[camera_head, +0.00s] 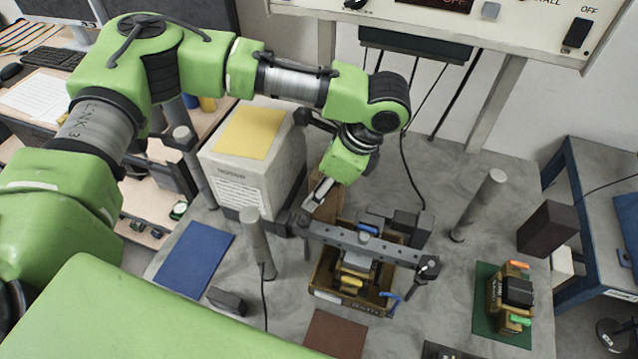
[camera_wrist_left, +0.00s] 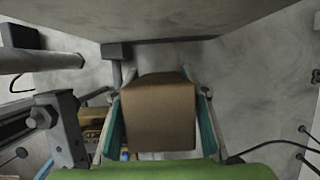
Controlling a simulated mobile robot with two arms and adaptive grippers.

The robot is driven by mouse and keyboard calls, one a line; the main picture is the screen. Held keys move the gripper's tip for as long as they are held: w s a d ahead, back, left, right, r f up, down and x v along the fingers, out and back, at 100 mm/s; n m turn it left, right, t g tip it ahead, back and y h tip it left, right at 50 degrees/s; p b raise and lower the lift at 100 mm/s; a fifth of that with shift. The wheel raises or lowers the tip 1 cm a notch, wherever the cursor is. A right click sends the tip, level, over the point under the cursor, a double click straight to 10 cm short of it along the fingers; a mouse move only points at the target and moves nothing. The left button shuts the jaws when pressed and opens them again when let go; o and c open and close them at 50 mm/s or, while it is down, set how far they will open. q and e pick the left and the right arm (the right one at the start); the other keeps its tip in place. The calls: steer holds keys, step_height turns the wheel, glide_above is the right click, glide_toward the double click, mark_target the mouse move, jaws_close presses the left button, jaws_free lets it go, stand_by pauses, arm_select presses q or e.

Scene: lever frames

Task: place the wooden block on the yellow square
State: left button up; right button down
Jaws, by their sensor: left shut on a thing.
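The wooden block is a plain brown block (camera_wrist_left: 158,112) held between the two fingers of my left gripper (camera_wrist_left: 160,108) in the left wrist view. In the head view the block (camera_head: 328,208) shows only partly, below my left gripper (camera_head: 318,192), right of the pale box and behind the metal crossbar. My left gripper is shut on it. The yellow square (camera_head: 250,133) lies flat on top of the pale box (camera_head: 254,185), left of the gripper, and is bare. My right gripper is in neither view.
A metal crossbar (camera_head: 365,243) spans a wooden crate (camera_head: 325,290) just in front of the gripper. Upright posts (camera_head: 258,243) (camera_head: 478,205) stand on the grey table. A blue square (camera_head: 194,258), a brown square (camera_head: 335,335) and a green square (camera_head: 484,318) lie around it; the green one bears a device.

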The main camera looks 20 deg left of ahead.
arm_select(q)
steer(key=o, duration=1.4)
steer(key=shift+r, duration=0.1)
